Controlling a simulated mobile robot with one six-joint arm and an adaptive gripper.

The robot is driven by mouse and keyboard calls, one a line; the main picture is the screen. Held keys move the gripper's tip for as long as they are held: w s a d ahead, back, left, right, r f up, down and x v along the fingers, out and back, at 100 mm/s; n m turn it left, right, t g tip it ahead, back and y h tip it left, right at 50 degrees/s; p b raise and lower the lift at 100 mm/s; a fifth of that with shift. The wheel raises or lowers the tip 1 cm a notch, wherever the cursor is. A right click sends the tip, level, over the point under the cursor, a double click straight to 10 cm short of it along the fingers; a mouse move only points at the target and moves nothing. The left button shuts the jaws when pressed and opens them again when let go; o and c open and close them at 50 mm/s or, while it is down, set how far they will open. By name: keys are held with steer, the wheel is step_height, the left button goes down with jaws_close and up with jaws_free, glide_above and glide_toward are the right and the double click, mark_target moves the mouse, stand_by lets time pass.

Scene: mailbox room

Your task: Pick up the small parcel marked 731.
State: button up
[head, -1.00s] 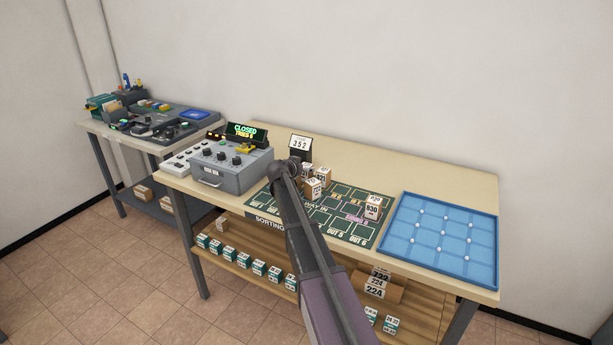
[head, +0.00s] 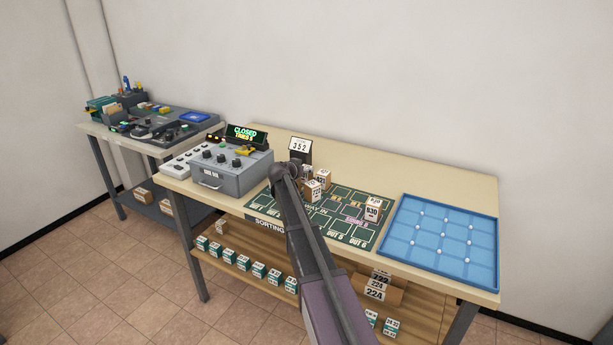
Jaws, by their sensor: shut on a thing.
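My arm reaches over the dark green sorting mat (head: 345,232). Its end, with my gripper (head: 299,172), is beside a small group of brown parcels with white labels. The fingers are mostly hidden behind my arm. My gripper is shut on a small parcel (head: 306,173), partly covered by the arm. Two more parcels, one behind (head: 323,178) and one in front (head: 313,190), stand close to its right. Their numbers are too small to read surely, and I cannot make out 731. A parcel marked 630 or similar (head: 372,211) stands farther right on the mat.
A sign reading 352 (head: 300,146) stands just behind the parcels. A grey control box (head: 228,168) with a CLOSED display (head: 246,132) is to the left. A blue gridded tray (head: 440,240) lies at the right. Several parcels sit on the lower shelf (head: 240,262). The table's back right is clear.

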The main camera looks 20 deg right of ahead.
steer(key=shift+r, duration=0.1)
stand_by(0.3)
step_height(320, 180, up, 10)
steer(key=p, duration=1)
stand_by(0.7)
